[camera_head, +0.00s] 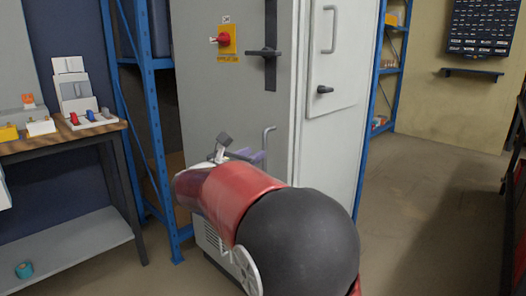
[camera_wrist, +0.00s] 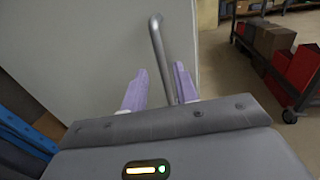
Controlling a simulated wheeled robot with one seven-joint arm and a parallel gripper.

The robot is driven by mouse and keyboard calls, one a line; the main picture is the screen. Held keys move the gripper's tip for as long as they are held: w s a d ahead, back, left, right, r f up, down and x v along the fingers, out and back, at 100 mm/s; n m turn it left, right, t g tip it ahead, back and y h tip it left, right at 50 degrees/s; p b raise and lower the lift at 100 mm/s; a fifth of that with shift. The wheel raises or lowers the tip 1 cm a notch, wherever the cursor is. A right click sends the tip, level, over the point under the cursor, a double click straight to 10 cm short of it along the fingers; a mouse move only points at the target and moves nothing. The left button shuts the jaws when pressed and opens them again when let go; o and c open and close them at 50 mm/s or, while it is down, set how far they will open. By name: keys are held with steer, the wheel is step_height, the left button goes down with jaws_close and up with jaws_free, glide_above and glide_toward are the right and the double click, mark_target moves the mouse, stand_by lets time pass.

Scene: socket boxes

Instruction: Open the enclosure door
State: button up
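The grey enclosure (camera_head: 235,100) stands upright in the middle of the head view. Its front door looks shut. The door carries a red rotary switch on a yellow plate (camera_head: 228,40), a black latch handle (camera_head: 264,53) and a bent metal pull bar (camera_head: 267,137) lower down. In the wrist view the pull bar (camera_wrist: 156,40) runs down between the purple fingers of my gripper (camera_wrist: 161,76). The fingers are apart, with a gap left of the bar. The right finger is close to the bar; contact is unclear. In the head view my arm partly hides my gripper (camera_head: 246,155).
A workbench (camera_head: 60,140) with small boxes stands at the left. Blue shelving (camera_head: 150,110) is beside the enclosure. The enclosure's side has a panel with its own handle (camera_head: 329,38). Clear floor (camera_head: 420,190) lies at the right. A cart (camera_wrist: 275,65) shows in the wrist view.

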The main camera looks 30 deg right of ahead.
mark_target(265, 148)
steer(key=x, duration=0.6)
steer(key=shift+w+d, duration=0.15)
steer(key=shift+d, duration=0.15)
jaws_close()
